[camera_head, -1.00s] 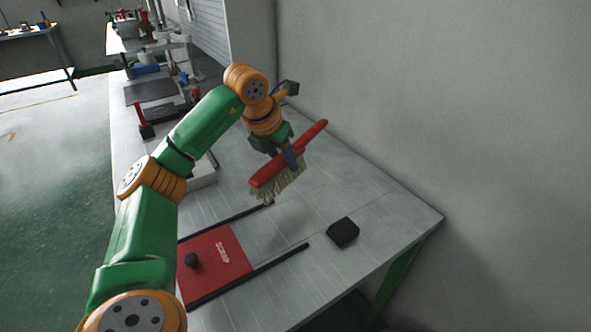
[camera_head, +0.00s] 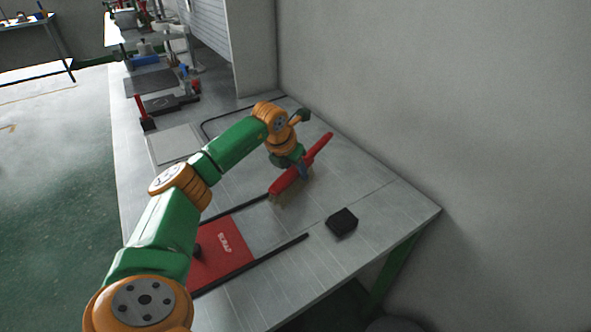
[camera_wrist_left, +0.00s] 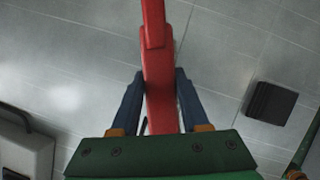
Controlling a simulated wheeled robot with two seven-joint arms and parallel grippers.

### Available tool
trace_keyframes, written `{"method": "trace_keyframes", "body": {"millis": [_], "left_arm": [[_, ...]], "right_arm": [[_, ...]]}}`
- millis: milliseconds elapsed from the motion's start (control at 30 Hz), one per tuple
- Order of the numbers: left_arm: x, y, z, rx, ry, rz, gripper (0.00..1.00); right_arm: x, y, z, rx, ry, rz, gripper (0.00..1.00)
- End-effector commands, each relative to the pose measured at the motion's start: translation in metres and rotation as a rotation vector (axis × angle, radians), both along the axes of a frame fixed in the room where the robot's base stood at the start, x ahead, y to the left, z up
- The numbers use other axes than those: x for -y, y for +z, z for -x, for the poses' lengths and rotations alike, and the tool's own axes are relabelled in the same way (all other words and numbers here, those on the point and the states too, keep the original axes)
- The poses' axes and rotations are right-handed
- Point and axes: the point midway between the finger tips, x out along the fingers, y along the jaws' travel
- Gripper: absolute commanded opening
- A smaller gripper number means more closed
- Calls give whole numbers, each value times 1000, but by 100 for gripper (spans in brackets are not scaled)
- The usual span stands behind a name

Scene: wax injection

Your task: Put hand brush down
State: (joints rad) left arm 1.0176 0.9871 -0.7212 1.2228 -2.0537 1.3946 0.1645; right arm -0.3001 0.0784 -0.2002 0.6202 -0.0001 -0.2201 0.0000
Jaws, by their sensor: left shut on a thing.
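The hand brush (camera_head: 312,158) has a long red handle and pale bristles. In the head view it is held low over the right part of the workbench (camera_head: 365,190), bristles downward; I cannot tell whether the bristles touch the top. My left gripper (camera_head: 303,170) is shut on the red handle. In the left wrist view the brush's red body (camera_wrist_left: 159,80) runs up between the two blue fingers of the gripper (camera_wrist_left: 160,88), and the bristles are hidden there. My right gripper is not in view.
A black block (camera_head: 342,222) lies on the bench to the right of the brush. A red plate marked SCRAP (camera_head: 222,255) lies between dark rails in front. A grey wall stands behind the bench. The bench's right corner is clear.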

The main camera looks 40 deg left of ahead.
Motion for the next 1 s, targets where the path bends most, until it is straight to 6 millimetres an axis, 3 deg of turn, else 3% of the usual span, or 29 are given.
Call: {"method": "trace_keyframes", "body": {"millis": [200, 233, 333, 667, 733, 1000], "left_arm": [[1, -10, 3, -16, 0, 0, 0], [1, -11, 3, -18, 0, 1, 48], [1, -11, 3, -18, 0, 1, 75], [0, -3, 2, -10, -1, 1, 75], [0, 11, 1, -8, -1, 0, 75], [3, 79, 32, -3, -1, -1, 75]], "right_arm": [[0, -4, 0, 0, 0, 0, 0], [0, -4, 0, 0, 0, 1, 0], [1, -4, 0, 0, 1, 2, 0], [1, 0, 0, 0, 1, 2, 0], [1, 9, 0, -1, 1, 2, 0], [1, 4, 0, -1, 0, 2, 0]]}}
